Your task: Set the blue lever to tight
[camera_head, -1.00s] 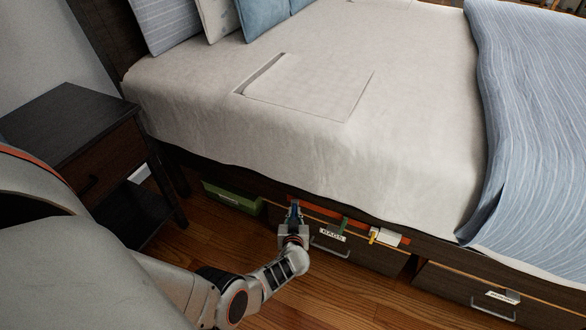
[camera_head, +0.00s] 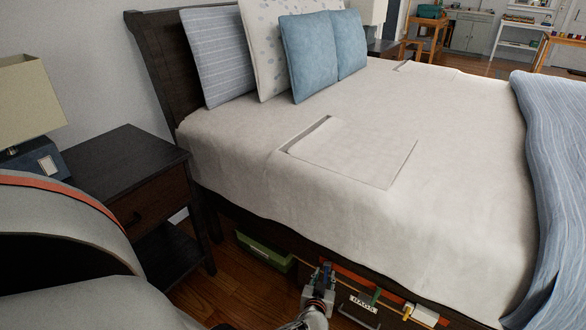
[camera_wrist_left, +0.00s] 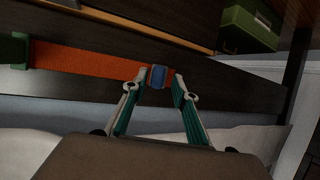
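The blue lever (camera_wrist_left: 157,77) sits on an orange strip (camera_wrist_left: 80,73) along the dark bed frame. In the head view the blue lever (camera_head: 327,270) is partly hidden by my left gripper (camera_head: 321,281). In the left wrist view the fingers of my left gripper (camera_wrist_left: 160,84) stand apart, one on each side of the blue lever. A small gap shows at the right finger; whether the left finger touches it I cannot tell. No tight mark is readable. My right gripper is not in view.
A drawer with a handle and label (camera_head: 362,304) is below. A green box (camera_head: 264,251) lies under the bed, near the nightstand (camera_head: 128,160). The mattress (camera_head: 250,180) overhangs above.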

